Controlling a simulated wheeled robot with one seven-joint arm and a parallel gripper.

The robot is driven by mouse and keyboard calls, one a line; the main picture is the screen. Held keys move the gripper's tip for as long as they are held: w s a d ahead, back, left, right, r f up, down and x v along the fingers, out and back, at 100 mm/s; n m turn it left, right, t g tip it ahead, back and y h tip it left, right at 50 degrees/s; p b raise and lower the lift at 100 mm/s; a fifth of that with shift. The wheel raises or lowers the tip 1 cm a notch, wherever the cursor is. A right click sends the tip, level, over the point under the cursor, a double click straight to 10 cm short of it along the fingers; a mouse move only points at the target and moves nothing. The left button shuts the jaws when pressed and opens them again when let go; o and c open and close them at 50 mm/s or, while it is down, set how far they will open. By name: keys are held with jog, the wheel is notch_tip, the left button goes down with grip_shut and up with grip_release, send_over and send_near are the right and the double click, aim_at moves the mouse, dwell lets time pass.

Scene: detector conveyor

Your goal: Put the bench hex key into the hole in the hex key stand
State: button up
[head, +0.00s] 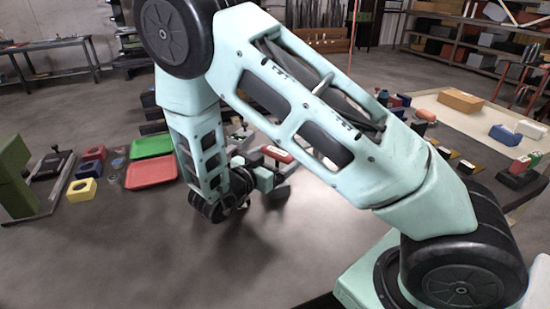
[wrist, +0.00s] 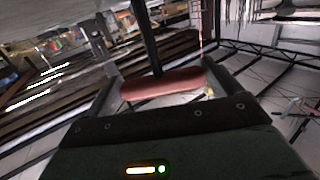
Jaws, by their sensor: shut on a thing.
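My gripper (wrist: 162,88) is shut on the red handle of the bench hex key (wrist: 160,84), which lies crosswise between the fingers in the wrist view. A dark straight shaft runs from the handle toward the top of that view; its far end is out of frame. In the head view my gripper (head: 272,180) is low, beyond my folded forearm, with part of it hidden. A red patch beside it may be the handle, but I cannot tell. I cannot make out the hex key stand or its hole for sure in either view.
A green tray (head: 152,146) and a red tray (head: 151,172) lie left of my arm, beside coloured blocks, including a yellow one (head: 82,190). A pale table (head: 470,125) on the right bears several items.

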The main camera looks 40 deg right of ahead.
jog(key=o, duration=1.1)
jog(key=f+b+v, duration=0.1)
jog(key=b+v, duration=0.2)
jog(key=v, duration=1.4)
jog(key=shift+a+r+b, duration=0.2)
jog(key=shift+r+b, duration=0.15)
jog(key=shift+r, duration=0.05)
jog(key=w+a+n+t+y, duration=0.6)
jog(key=w+a+y, duration=0.2)
jog(key=y, duration=0.4)
jog(key=s+a+r+n+g+y, duration=0.2)
jog(key=s+a+n+y, duration=0.35)
jog(key=a+y, duration=0.3)
jog(key=s+n+g+y, duration=0.1)
jog(key=s+n+g, duration=0.5)
jog(key=s, duration=0.6)
jog(key=s+d+n+g+h, duration=0.2)
jog(key=s+d+n+h, duration=0.2)
jog(key=s+d, duration=0.5)
jog(key=shift+s+d+n, duration=0.4)
jog(key=shift+s+n, duration=0.25)
jog(key=shift+n, duration=0.1)
